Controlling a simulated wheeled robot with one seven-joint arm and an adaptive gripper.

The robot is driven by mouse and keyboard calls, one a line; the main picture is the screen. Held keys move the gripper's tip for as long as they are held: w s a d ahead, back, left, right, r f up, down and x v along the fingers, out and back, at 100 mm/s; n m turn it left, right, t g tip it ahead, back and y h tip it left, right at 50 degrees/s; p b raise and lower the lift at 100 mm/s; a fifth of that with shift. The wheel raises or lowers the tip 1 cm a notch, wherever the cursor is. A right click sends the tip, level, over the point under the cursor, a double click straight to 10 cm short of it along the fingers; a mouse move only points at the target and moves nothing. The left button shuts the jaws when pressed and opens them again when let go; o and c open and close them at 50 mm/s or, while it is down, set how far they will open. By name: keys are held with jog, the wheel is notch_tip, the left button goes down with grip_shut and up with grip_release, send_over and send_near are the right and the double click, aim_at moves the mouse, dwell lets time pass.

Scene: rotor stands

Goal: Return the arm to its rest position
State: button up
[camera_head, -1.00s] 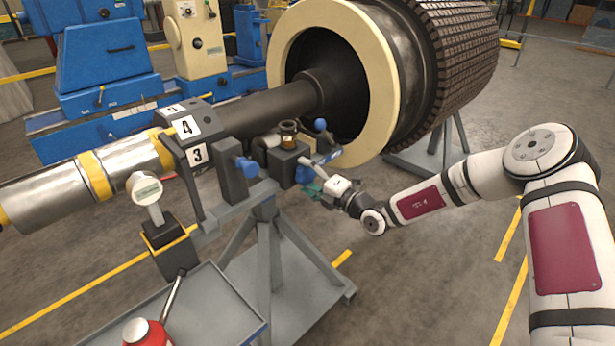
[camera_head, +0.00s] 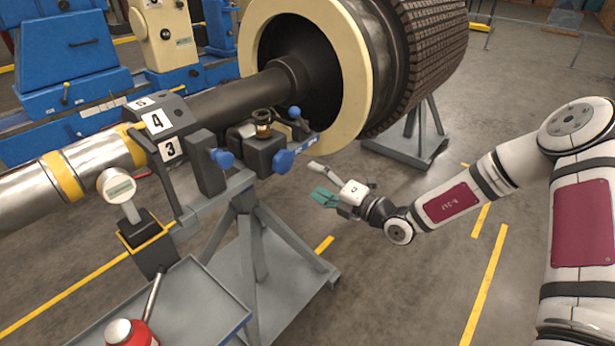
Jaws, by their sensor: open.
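My gripper (camera_head: 319,182) is open and empty, with one grey finger and one teal finger spread apart. It hangs in the air to the right of the rotor stand (camera_head: 262,225) and below the cream ring of the rotor (camera_head: 357,85). It is apart from the blue-handled block (camera_head: 266,153) on the stand. My white arm with dark red panels reaches in from the right edge and is bent at the elbow.
The block carries a small brown-and-gold cup-like part (camera_head: 262,122). A grey tray cart (camera_head: 205,300) with a red container (camera_head: 130,333) stands at lower left. A second stand (camera_head: 415,142) supports the rotor. The floor around my forearm is clear.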

jog(key=shift+s+d, duration=0.1)
dwell(0.4)
jog(key=s+a+r+n+g+h+p, duration=0.1)
jog(key=s+r+n+g+h, duration=0.1)
jog(key=s+r+n+g, duration=0.7)
jog(key=s+a+r+n+g+h+p, duration=0.15)
jog(key=s+r+n, duration=0.35)
jog(key=s+n, duration=0.9)
jog(key=s+d+r+n+t+h, duration=0.1)
jog(key=s+d+r+n+h, duration=0.2)
jog(key=s+d+n, duration=0.3)
jog(key=s+d+r+n+t+h+p, duration=0.1)
jog(key=s+d+r+n+h, duration=0.3)
jog(key=d, duration=0.4)
jog(key=s+d+r+n+t+h+p, duration=0.1)
jog(key=s+d+r+n+h, duration=0.2)
jog(key=s+d+n, duration=0.3)
jog(key=shift+s+d+r+n+t+h, duration=0.4)
jog(key=shift+s+r+n, duration=0.5)
jog(key=shift+n, duration=0.3)
jog(key=shift+w, duration=0.1)
